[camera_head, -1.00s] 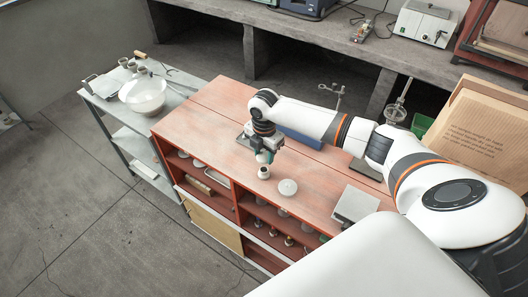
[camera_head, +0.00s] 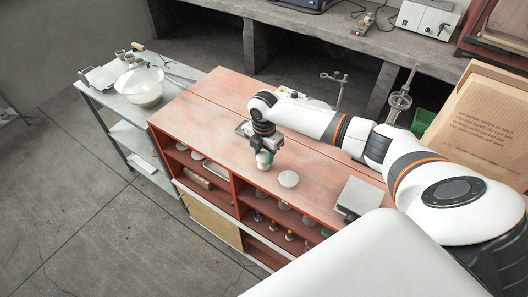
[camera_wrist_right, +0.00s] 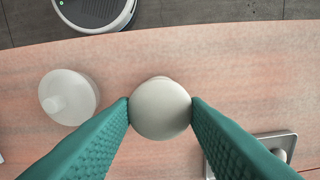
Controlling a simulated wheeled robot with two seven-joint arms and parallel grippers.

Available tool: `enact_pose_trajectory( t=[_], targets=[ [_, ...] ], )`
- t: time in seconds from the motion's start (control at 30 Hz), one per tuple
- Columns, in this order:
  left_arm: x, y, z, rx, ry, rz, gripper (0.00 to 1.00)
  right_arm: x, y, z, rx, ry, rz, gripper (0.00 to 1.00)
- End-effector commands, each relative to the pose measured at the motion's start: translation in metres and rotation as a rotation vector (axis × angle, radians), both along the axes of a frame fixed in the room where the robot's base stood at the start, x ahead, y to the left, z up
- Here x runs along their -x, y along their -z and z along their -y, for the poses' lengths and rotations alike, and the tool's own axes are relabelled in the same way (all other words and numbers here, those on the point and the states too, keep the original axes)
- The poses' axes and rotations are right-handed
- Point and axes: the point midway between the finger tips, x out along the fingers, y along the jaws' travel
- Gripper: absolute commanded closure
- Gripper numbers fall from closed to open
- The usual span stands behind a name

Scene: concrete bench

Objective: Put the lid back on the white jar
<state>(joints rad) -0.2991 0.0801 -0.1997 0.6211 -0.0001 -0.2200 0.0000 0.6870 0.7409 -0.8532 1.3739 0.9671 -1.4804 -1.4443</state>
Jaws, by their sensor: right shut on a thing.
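My right gripper (camera_head: 264,158) is over the front part of the red bench top. Its teal fingers are shut on a round white piece (camera_wrist_right: 160,108), which shows a smooth, closed top in the right wrist view. I cannot tell from its shape whether this is the lid or the jar, and its underside is hidden. Beside it on the bench stands a wider round white thing (camera_head: 288,179) with a small raised knob or neck. It also shows left of the fingers in the right wrist view (camera_wrist_right: 75,92), apart from the gripper. My left gripper is not in view.
A flat scale-like device (camera_head: 357,198) sits at the bench's right. A metal cart (camera_head: 124,111) with a white bowl (camera_head: 143,92) stands at the left. A ring stand (camera_head: 338,90) and a cardboard box (camera_head: 485,130) are behind and right. The far left bench top is clear.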

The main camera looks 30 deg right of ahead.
Motion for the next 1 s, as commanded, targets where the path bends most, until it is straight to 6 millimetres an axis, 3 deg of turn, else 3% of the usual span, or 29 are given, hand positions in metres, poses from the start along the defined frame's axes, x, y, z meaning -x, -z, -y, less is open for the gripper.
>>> enact_pose_trajectory(
  t=[1.0],
  targets=[
    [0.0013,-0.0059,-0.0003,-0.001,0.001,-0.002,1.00,-0.0003,-0.0004,0.0010,0.000,0.000,0.000,0.80]
  ],
)
